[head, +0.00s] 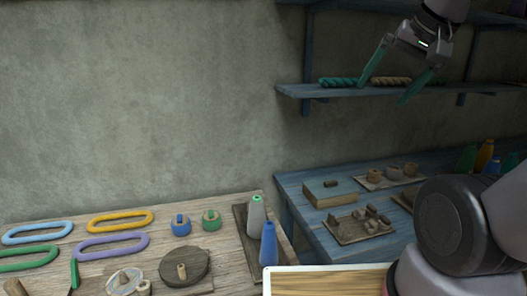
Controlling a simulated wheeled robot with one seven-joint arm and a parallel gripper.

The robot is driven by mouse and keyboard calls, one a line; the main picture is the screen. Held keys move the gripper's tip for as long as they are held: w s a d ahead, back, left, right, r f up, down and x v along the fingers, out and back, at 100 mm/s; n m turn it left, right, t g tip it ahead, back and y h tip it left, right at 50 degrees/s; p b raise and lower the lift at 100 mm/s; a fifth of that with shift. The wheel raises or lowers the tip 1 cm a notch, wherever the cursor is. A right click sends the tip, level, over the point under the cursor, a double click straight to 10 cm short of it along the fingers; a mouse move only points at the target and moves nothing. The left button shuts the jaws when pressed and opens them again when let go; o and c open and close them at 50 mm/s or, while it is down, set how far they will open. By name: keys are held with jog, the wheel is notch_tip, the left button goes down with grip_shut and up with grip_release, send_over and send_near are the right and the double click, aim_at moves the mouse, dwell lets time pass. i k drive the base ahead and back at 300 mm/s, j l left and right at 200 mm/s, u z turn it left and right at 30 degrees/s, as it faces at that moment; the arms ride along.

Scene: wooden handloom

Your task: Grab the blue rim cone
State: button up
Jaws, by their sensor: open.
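A blue cone (268,246) stands upright near the right edge of the wooden table, just in front of a pale grey cone (256,217) with a green top. The blue cone's top is too small to make out a separate rim colour. My gripper (383,94) is at the upper right, in front of the wall shelf. Its two green fingers are spread wide with nothing between them. It is far above and to the right of both cones, touching neither.
Colored oval rings (121,222) and small round pieces lie on the wooden table (225,222). A blue table (300,187) with trays and a box stands at right. The blue shelf (300,91) holds twisted skeins. A pale-edged board (330,280) lies in front.

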aim_at(268, 257)
jog(key=u, duration=0.55)
jog(key=j+z, duration=0.25)
jog(key=j, duration=0.15)
jog(key=j+z, duration=0.25)
jog(key=j, duration=0.15)
jog(key=k+j, duration=0.1)
jog(key=k, duration=0.3)
jog(key=k+j+z, duration=0.1)
jog(key=k, duration=0.25)
